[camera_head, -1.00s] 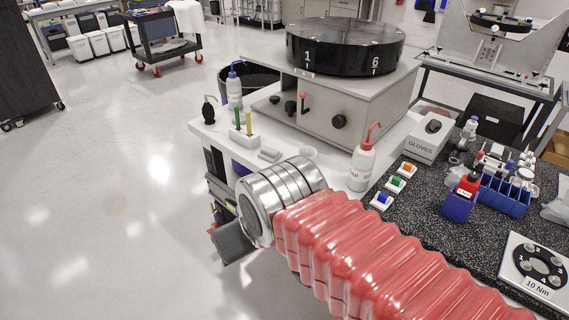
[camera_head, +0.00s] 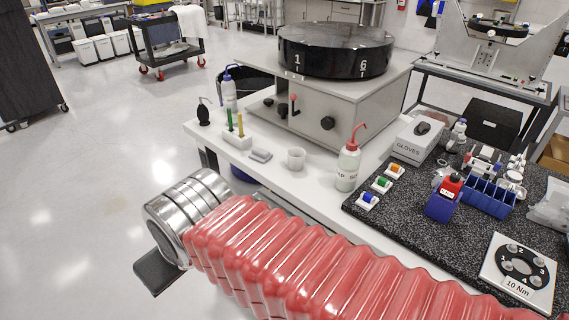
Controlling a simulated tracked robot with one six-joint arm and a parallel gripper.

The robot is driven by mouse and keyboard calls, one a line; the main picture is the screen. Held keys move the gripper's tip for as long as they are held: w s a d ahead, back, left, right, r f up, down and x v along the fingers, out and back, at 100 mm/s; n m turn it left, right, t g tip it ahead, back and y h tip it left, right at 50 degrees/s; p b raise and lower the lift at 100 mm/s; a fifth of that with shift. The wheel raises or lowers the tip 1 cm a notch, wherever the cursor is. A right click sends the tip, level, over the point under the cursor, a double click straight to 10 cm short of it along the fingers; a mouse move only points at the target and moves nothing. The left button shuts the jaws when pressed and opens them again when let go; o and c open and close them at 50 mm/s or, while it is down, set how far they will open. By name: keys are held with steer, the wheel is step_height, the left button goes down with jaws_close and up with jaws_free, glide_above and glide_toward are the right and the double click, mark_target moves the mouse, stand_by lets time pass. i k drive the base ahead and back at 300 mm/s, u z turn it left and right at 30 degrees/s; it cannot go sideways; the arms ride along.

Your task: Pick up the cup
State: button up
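A small white translucent cup (camera_head: 296,158) stands upright on the white bench, in full view, left of a white squeeze bottle (camera_head: 347,165) with a red nozzle. My gripper (camera_head: 157,271) is at the lower left, beyond my metal wrist and red-sleeved arm. Only a dark flat part of it shows, over the floor to the left of the bench and apart from the cup. The rest is hidden behind the wrist, so its opening cannot be seen.
A pen holder (camera_head: 236,138) and a small grey object (camera_head: 260,155) are left of the cup. A grey box with a black drum (camera_head: 336,50) stands behind. A speckled dark mat (camera_head: 415,212) with coloured spools and racks is to the right.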

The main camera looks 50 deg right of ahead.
mark_target(296, 155)
steer(key=z, duration=0.05)
steer(key=i, duration=1)
steer(key=u, duration=0.1)
